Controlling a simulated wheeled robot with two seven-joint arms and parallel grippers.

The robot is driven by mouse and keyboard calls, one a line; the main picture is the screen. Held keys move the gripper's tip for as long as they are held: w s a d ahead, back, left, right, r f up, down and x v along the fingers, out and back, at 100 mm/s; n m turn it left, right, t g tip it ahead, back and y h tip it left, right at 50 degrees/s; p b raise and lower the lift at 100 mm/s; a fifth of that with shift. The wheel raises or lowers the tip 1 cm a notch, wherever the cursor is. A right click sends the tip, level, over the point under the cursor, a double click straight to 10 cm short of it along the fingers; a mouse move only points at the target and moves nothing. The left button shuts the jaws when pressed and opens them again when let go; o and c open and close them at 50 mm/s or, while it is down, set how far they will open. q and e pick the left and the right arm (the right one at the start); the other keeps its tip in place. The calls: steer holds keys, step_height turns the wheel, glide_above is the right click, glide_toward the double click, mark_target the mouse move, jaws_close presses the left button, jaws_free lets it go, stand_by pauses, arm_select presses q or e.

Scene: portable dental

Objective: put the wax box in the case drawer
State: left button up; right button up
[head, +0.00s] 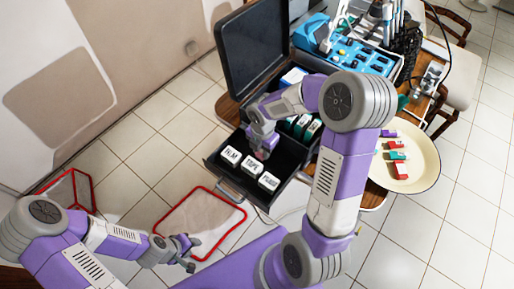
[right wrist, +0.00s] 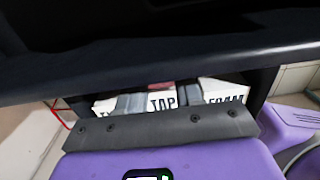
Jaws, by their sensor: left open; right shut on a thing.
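The case drawer (head: 221,166) is a dark open tray pulled out of the black case. It holds white boxes lettered FILM (head: 231,155), TAPE (head: 252,163) and what reads as FOAM (head: 269,181). My right gripper (head: 263,149) is over the drawer, behind these boxes, shut on a small reddish box (head: 262,154), seemingly the wax box. Its label is hidden. In the right wrist view a strip of it (right wrist: 160,85) shows between the fingers, behind the TAPE box (right wrist: 162,102). I cannot tell whether it touches the drawer floor. My left gripper (head: 184,253) is open and empty, low at left.
The raised black lid (head: 252,45) stands behind the drawer. A cream plate (head: 425,160) with several red, green and white boxes is at right. A blue instrument tray (head: 357,60) is at the back. A red-edged mat (head: 200,222) lies on the floor in front.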

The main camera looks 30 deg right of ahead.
steer(key=w+f, duration=0.1)
steer(key=w+f+b, duration=0.1)
steer(key=w, duration=0.1)
steer(key=shift+w+f, duration=0.15)
steer(key=shift+f, duration=0.1)
steer(key=o, duration=1)
steer(key=shift+f, duration=0.1)
steer(key=shift+r+p, duration=2)
steer(key=shift+r, duration=4.2)
